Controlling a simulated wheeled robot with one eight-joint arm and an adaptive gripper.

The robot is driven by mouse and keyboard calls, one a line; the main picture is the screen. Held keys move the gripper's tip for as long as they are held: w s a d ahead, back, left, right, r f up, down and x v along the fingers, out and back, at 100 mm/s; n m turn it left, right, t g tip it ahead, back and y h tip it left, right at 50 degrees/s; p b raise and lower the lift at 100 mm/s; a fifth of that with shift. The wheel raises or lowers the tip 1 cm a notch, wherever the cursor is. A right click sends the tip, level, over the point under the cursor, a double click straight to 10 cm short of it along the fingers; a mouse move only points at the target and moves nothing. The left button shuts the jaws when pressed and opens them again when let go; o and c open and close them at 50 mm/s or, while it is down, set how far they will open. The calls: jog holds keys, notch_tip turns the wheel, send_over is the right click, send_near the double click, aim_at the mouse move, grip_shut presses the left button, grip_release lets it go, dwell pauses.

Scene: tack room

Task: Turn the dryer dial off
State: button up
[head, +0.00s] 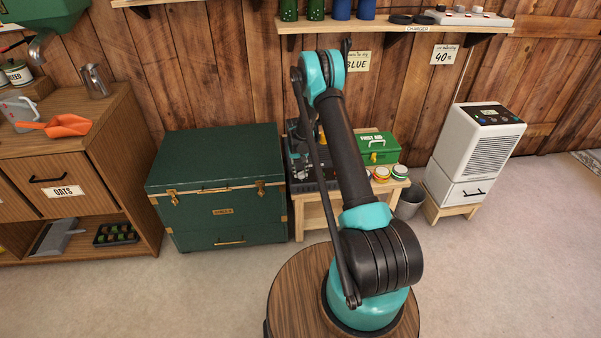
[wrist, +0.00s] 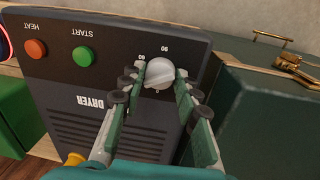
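The dryer (wrist: 60,70) is a dark grey box that appears upside down in the wrist view. Its pale grey dial (wrist: 160,74) sits on the front panel, with the marks 60 and 90 beside it; other marks are hidden or too small to read. I cannot tell the dial's exact setting. My gripper (wrist: 159,80) is open, with one finger on each side of the dial; I cannot tell whether they touch it. In the head view my arm hides most of the dryer and the dial.
A green START button (wrist: 82,56) and a red HEAT button (wrist: 36,49) share the panel. A green trunk (head: 215,185) stands close beside the dryer. A green first aid box (head: 378,147) is on its other side. A white dehumidifier (head: 474,145) stands farther right.

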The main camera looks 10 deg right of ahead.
jog(key=c, duration=0.5)
jog(key=shift+n, duration=0.3)
jog(key=n, duration=1.1)
jog(key=shift+s+t, duration=0.1)
jog(key=shift+t, duration=0.3)
jog(key=shift+n, duration=0.3)
jog(key=o, duration=1.1)
